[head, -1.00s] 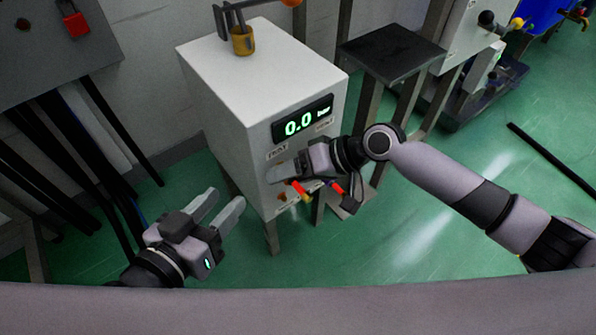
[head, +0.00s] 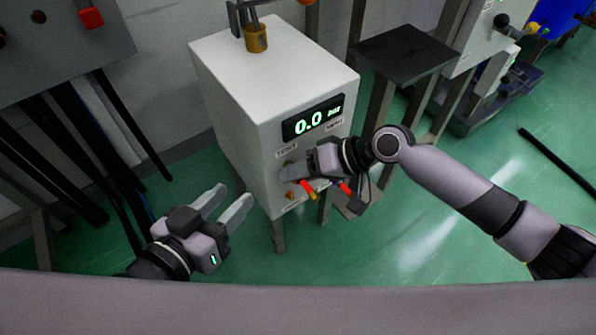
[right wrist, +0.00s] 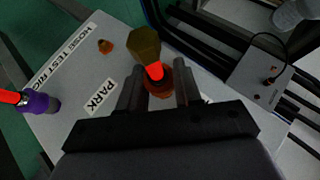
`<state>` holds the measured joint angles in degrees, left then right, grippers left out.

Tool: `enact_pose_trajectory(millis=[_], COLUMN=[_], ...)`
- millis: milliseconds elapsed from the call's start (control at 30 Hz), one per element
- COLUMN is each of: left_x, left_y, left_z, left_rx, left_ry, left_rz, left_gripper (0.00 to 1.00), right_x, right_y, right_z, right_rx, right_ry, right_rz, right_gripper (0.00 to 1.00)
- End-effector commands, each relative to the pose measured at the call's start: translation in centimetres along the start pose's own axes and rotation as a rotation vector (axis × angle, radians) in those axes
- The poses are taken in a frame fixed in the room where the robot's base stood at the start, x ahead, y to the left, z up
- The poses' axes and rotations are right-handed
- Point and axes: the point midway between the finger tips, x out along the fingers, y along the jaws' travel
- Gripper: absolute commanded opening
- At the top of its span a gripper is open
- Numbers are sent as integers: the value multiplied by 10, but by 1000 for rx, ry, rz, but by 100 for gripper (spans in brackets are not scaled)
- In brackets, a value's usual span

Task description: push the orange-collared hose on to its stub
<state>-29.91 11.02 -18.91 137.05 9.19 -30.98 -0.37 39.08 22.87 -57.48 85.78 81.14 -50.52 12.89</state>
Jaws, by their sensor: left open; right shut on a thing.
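A white cabinet (head: 235,105) carries a lit display (head: 313,118) reading 0.0. My right gripper (head: 290,172) is at its front face, below the display. In the right wrist view the fingers (right wrist: 157,90) are shut on the orange collar (right wrist: 159,84) of a short red hose (right wrist: 155,71). An olive hex-shaped piece (right wrist: 145,45) lies just past the red part; whether they are joined is unclear. A small brass stub (right wrist: 105,46) stands apart to the left on the panel. My left gripper (head: 228,205) is open and empty, left of the cabinet.
A purple-collared hose end (right wrist: 40,103) sits at the panel's left edge, near a PARK label (right wrist: 101,98). A black-topped stand (head: 402,52) is to the right. Green floor is clear in front.

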Motion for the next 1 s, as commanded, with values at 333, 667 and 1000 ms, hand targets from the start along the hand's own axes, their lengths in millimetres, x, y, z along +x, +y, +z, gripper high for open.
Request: enact_pose_trajectory(millis=[333, 667, 1000], left_x=[-1, -2, -6], left_y=[0, 1, 3], left_z=[-2, -8, -22], left_rx=[-3, -1, -1], left_ry=[0, 0, -1], left_rz=[-1, -1, 0], left_gripper=[43, 43, 43], right_x=[-2, -6, -16], right_y=[0, -1, -1], right_z=[1, 7, 21], right_rx=[0, 1, 1], right_ry=[1, 1, 0], right_rz=[0, 0, 0], right_gripper=[0, 0, 0])
